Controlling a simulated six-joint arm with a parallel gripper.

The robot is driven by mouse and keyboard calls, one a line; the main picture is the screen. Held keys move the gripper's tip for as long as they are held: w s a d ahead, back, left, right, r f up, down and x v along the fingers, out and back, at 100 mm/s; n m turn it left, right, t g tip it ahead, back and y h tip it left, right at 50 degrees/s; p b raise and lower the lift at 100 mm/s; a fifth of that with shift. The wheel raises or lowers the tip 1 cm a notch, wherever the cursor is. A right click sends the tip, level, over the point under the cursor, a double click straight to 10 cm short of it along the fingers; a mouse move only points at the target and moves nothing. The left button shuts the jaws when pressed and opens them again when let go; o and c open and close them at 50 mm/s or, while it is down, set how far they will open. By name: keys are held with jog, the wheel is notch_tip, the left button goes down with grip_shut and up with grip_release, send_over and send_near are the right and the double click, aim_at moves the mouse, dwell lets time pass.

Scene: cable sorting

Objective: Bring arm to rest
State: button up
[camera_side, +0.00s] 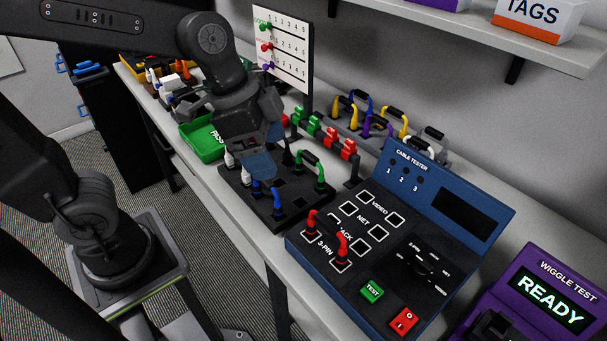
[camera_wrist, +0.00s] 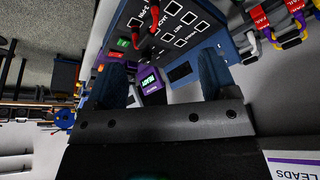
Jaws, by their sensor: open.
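My gripper (camera_side: 262,160) hangs above the bench in the side view, over the back left part of a black socket block. In the wrist view my gripper (camera_wrist: 162,78) shows two dark blue fingers spread wide with nothing held between them. The arm reaches in from the upper left, bent at the elbow. The blue cable tester (camera_side: 360,285) stands to the right of the gripper, with a red cable (camera_side: 341,243) in its lower sockets. The tester (camera_wrist: 196,12) also shows beyond the fingers in the wrist view.
The black block (camera_side: 290,212) holds white, blue and green plugs. A green tray (camera_side: 203,140) lies to its left. A white numbered board (camera_side: 284,48) and a rack of coloured leads (camera_side: 375,120) stand behind. A purple wiggle tester (camera_side: 540,300) reads READY. A shelf (camera_side: 480,38) overhangs the bench.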

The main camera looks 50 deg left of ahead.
jog(key=s+a+r+n+t+y, duration=0.1)
jog(key=s+a+n+t+y, duration=0.1)
jog(key=s+a+n, duration=0.3)
jog(key=a+n, duration=0.2)
jog(key=n, duration=0.1)
jog(key=shift+s+a+n+t+y, duration=0.2)
jog(key=shift+s+n+t+y, duration=0.1)
jog(key=shift+n, duration=0.1)
jog(key=shift+r, duration=0.1)
dwell(1.2)
